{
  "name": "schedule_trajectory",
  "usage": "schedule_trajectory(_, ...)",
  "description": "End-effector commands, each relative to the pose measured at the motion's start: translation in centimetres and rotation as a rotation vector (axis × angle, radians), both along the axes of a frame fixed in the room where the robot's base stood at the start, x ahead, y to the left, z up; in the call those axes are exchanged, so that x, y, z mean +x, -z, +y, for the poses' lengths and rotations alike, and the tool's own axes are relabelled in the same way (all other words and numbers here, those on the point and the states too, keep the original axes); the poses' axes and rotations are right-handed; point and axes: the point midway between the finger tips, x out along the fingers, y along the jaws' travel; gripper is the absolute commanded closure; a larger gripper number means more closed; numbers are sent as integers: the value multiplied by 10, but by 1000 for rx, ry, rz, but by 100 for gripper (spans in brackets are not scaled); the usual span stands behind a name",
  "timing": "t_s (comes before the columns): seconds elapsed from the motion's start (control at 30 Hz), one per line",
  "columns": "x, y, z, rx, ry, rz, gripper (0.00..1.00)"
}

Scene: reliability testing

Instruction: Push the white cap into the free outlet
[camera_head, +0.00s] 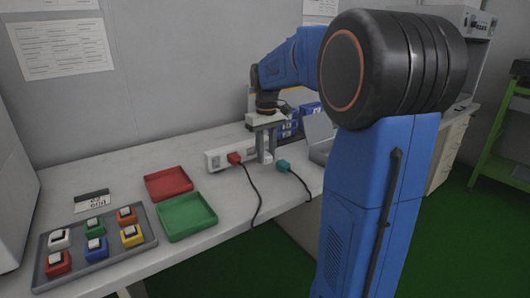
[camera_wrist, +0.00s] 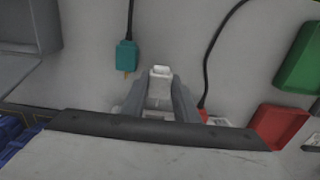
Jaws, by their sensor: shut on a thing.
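My gripper (camera_head: 266,157) points down at the right end of the white outlet strip (camera_head: 216,160). In the wrist view my gripper (camera_wrist: 160,88) is shut on the white cap (camera_wrist: 161,72), which shows between and just past the fingertips. A red plug (camera_head: 235,158) with a dark cable sits in the strip, left of my gripper; it also shows in the wrist view (camera_wrist: 205,115). The free outlet is hidden behind my fingers, and I cannot tell whether the cap touches it. A teal plug (camera_head: 283,165) lies loose on the table, right of my gripper.
A red tray (camera_head: 168,183) and a green tray (camera_head: 187,216) lie to the left. A grey tray (camera_head: 104,262) holds several coloured blocks at the near left. Blue bins (camera_head: 289,125) and a grey box (camera_head: 318,130) stand behind and right. The table between is clear.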

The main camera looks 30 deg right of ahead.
Motion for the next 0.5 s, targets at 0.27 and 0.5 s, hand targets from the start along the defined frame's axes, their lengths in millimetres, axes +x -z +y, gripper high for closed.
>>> schedule_trajectory(0.27,9,4,0,0,-1,1,95)
schedule_trajectory(0.5,21,10,1,1,-1,2,95)
